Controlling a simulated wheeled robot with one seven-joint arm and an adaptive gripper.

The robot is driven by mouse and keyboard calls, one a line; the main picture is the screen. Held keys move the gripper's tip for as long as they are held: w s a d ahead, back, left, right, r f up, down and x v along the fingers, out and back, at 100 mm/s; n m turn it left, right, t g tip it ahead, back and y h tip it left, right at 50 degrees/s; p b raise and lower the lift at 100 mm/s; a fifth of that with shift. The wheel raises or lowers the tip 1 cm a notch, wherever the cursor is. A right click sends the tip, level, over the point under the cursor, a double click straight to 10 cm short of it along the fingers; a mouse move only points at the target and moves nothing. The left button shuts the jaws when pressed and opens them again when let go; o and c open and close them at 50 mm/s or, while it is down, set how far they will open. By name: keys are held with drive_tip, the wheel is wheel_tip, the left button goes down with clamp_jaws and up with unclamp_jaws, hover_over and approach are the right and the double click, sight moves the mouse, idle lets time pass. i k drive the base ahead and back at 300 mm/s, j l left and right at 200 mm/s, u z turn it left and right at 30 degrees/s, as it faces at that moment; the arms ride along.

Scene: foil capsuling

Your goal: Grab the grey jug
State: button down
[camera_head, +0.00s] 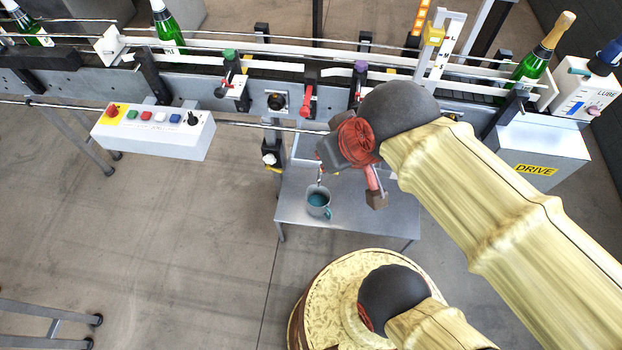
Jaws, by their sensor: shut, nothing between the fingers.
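A small grey jug (317,204) with a teal inside and a teal handle at its lower right stands upright on a low grey table (350,232). A thin dark piece rises at its back rim; I cannot tell what it is. My gripper (374,197) shows in the head view just right of the jug and above the table in the picture. It is shut and empty, and apart from the jug. My wrist hides part of the gripper and the table's back edge.
A conveyor (200,75) with rails and clamps runs behind the table. Green bottles (168,30) stand along it. A button box (153,132) juts out at the left and a drive box (537,155) at the right. The floor at the left front is mostly clear.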

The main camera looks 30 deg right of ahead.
sight(317, 200)
drive_tip(key=k+j+z, duration=0.1)
drive_tip(key=z, duration=1.3)
drive_tip(key=k+l+z, duration=0.2)
drive_tip(key=k, duration=0.1)
